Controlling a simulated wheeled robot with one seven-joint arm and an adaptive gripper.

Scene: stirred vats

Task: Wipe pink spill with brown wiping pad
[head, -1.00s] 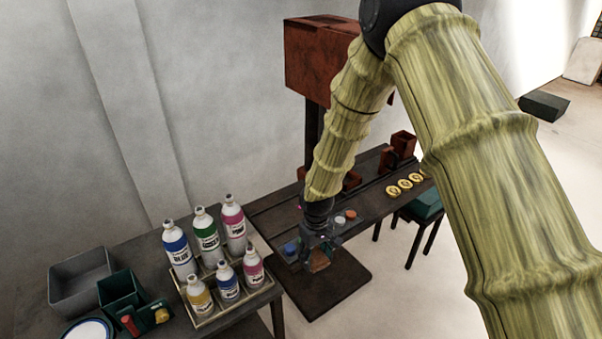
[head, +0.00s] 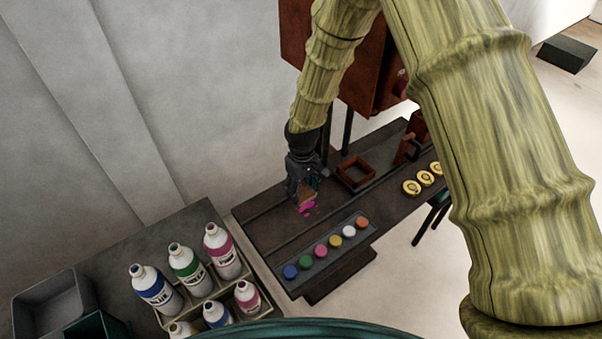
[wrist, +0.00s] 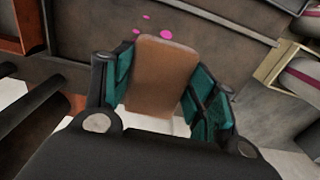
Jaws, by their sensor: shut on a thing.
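My gripper (head: 305,180) is shut on the brown wiping pad (wrist: 160,77), which sits between its teal-lined fingers in the wrist view. In the head view the pad (head: 307,193) shows just under the gripper, over the dark bench top. The pink spill (head: 307,208) lies on the bench beside and partly behind the pad. In the wrist view several small pink spots (wrist: 166,34) show just beyond the pad's far edge. I cannot tell whether the pad touches the bench.
A row of coloured buttons (head: 334,243) runs along the bench's front edge. A red-brown open frame (head: 355,172) stands right of the gripper, and yellow round pieces (head: 412,187) lie farther right. A crate of bottles (head: 208,290) stands at the lower left. Bare bench (head: 265,222) lies left of the spill.

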